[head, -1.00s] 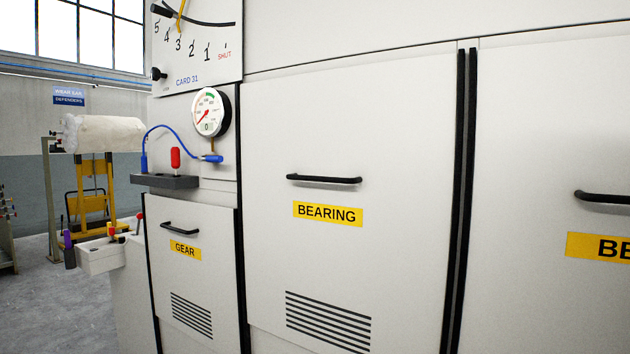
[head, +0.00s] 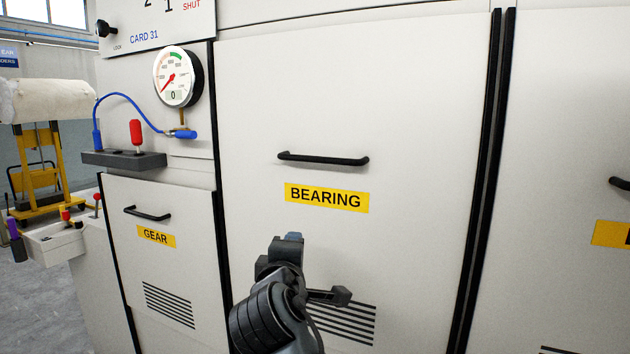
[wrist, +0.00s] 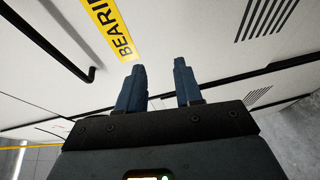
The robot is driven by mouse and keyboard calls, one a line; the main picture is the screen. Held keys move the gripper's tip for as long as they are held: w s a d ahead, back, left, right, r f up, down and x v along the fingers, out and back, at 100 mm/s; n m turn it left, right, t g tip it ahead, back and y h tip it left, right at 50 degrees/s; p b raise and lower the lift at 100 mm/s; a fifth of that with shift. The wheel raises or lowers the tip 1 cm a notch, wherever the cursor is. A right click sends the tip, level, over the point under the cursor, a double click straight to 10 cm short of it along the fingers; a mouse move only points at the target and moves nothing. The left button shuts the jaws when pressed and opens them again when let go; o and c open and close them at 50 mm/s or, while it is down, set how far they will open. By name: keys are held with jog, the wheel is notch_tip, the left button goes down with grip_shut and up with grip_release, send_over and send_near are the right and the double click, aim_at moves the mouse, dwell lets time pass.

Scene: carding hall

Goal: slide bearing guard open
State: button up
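The bearing guard (head: 420,110) is a large light-grey panel in the middle of the head view, standing between black vertical strips. It has a black bar handle (head: 323,159), a yellow BEARING label (head: 327,198) and slots low down. My gripper (head: 292,238) is in front of the panel, below the label and handle. In the wrist view its two blue fingers (wrist: 161,84) are apart with nothing between them. The handle (wrist: 50,45) and part of the label (wrist: 110,27) show to the left of the fingers. The gripper is clear of the handle.
A smaller GEAR guard (head: 155,262) with its own handle is at the left. Above it are a ledge (head: 123,160) with a red knob, a blue hose and a round gauge (head: 174,77). Another labelled guard (head: 560,130) is at the right.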

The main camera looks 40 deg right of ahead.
aim_at(314, 160)
notch_tip(314, 160, up, 17)
jog(key=w+d+m+g+h+p, duration=0.1)
jog(key=d+m+g+h, duration=0.1)
jog(key=d+m+g, duration=0.3)
jog(key=shift+n+g, duration=0.4)
jog(key=shift+n, duration=0.3)
jog(key=shift+w+a+f+p+x, duration=0.15)
jog(key=shift+p+x, duration=0.1)
jog(key=shift+x, duration=0.65)
jog(key=shift+w+f+p+x, duration=0.15)
jog(key=shift+p+x, duration=0.15)
jog(key=shift+x, duration=0.65)
jog(key=shift+w+a+f+p+x, duration=0.15)
jog(key=shift+p+x, duration=0.1)
jog(key=shift+x, duration=0.65)
jog(key=shift+r, duration=0.1)
grip_shut()
